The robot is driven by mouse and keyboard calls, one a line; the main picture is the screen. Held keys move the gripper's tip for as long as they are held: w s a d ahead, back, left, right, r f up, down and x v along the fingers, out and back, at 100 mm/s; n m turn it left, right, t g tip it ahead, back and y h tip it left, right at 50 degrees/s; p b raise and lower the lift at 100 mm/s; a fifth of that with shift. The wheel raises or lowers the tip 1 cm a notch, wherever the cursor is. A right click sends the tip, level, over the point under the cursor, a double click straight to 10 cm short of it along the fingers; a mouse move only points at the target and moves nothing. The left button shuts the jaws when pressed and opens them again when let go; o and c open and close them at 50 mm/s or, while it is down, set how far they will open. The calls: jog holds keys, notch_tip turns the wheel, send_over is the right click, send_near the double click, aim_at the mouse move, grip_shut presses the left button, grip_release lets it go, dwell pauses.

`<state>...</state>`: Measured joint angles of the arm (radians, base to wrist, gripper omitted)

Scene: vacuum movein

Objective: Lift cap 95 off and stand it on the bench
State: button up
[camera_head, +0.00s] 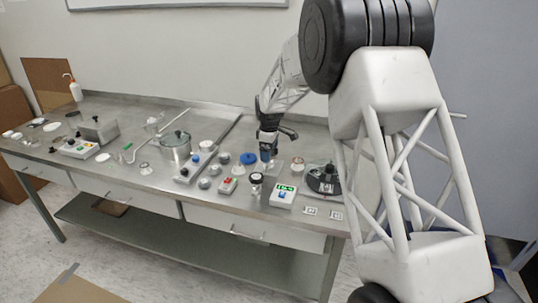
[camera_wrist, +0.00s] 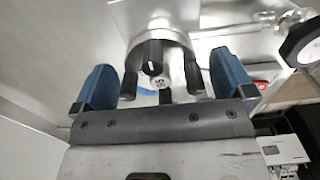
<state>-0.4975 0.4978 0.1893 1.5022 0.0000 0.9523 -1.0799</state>
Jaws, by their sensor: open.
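My gripper (camera_head: 267,157) points down over the right half of the steel bench (camera_head: 150,182). In the wrist view my gripper (camera_wrist: 164,76) is open, with one blue finger at each side. Between the fingers is a pale metallic round piece (camera_wrist: 172,38) with black knobs around it. A small white label (camera_wrist: 163,83) on or beside it seems to carry a number, too small to read surely, so I cannot tell if this is cap 95. The fingers appear apart from the round piece. In the head view the gripper hides what is directly beneath it.
A lidded pot (camera_head: 175,146) stands further left. Some bare bench shows along the front edge.

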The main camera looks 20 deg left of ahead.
jog(key=c, duration=0.9)
jog(key=shift+r, duration=0.15)
jog(key=shift+r, duration=0.75)
notch_tip(320, 180, up, 2)
jog(key=shift+r, duration=0.1)
jog(key=s+d, duration=0.2)
jog(key=s, duration=0.2)
jog(key=s+d, duration=0.3)
jog(key=s, duration=0.2)
jog(key=s+d+r, duration=0.1)
jog(key=s+d, duration=0.1)
jog(key=s, duration=0.3)
jog(key=shift+d, duration=0.25)
jog(key=shift+r, duration=0.2)
jog(key=shift+r, duration=1.3)
